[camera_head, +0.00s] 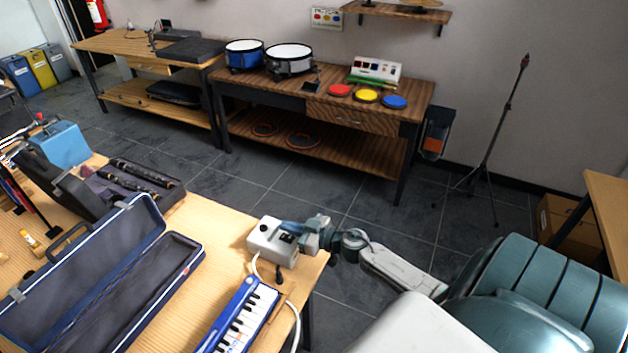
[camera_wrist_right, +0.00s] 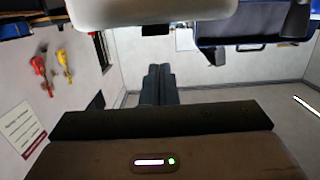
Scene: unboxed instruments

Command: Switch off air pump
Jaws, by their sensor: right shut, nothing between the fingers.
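The air pump (camera_head: 263,239) is a small pale grey box at the right edge of the near wooden table, with a black knob and a dark switch area on top. My right gripper (camera_head: 290,229) is shut and empty, with its fingertips at the top of the pump, partly covering the switch area. I cannot tell whether they touch it. In the right wrist view, the shut fingers (camera_wrist_right: 158,70) point toward a pale rounded shape (camera_wrist_right: 150,12) at the top edge, likely the pump. The switch's position cannot be made out. My left gripper is not in view.
A blue melodica (camera_head: 240,315) lies just in front of the pump, with a pale hose beside it. An open, empty instrument case (camera_head: 150,285) and a clarinet case (camera_head: 165,197) lie to the left.

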